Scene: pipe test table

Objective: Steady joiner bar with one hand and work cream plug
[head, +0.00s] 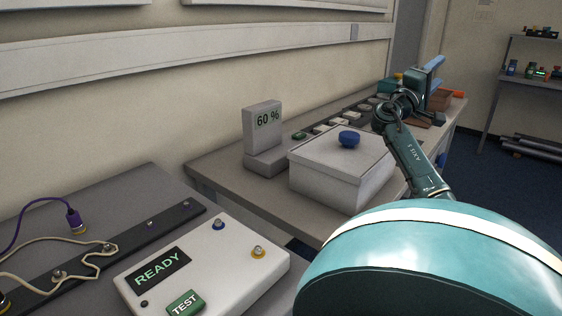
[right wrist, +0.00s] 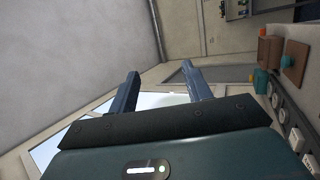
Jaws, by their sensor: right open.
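The dark joiner bar (head: 130,237) lies slantwise on the grey table at the lower left of the head view, with several small metal posts along it. A cream cable (head: 92,261) winds over the bar. A brass-coloured end (head: 4,303) at the left picture edge is cut off, so I cannot tell whether it is the cream plug. My right gripper (head: 437,72) is raised over the far end of the back bench, far from the bar. Its blue fingers also show apart and empty in the right wrist view (right wrist: 161,86). My left gripper is out of view.
A purple plug (head: 76,222) on its cable stands behind the bar. A white test box (head: 205,262) reading READY sits right of the bar. A lidded grey box (head: 335,170) and a 60 % display (head: 264,125) stand on the back bench. A shelf (head: 525,80) is at far right.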

